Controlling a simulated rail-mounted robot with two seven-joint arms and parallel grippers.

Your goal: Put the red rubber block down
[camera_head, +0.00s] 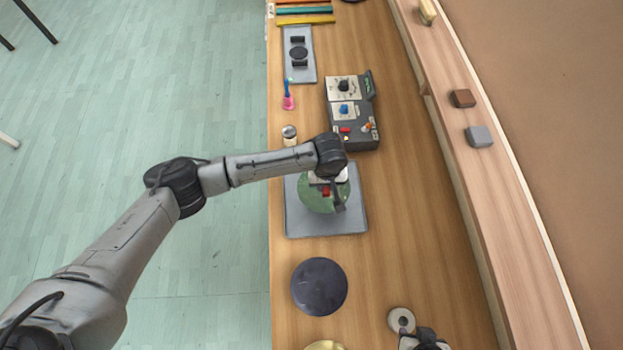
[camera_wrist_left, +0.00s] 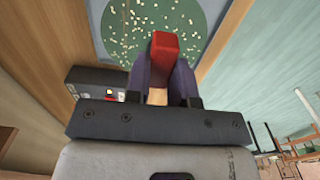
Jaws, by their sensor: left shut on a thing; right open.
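The red rubber block (camera_head: 326,192) is held in my left gripper (camera_head: 331,190), above a round green plate (camera_head: 314,201) on a grey mat (camera_head: 354,221). In the left wrist view the red block (camera_wrist_left: 165,46) sticks out between the two dark fingers of my left gripper (camera_wrist_left: 162,72), which are shut on it. Behind it is the green plate (camera_wrist_left: 195,18), dotted with pale specks. I cannot tell whether the block touches the plate.
A dark disc (camera_head: 319,286) lies in front of the mat, with a brass-coloured round thing (camera_head: 325,345) nearer me. A dark control box (camera_head: 353,138), a small jar (camera_head: 289,135) and a toothbrush (camera_head: 289,96) are beyond. A raised shelf (camera_head: 486,200) on the right holds small blocks.

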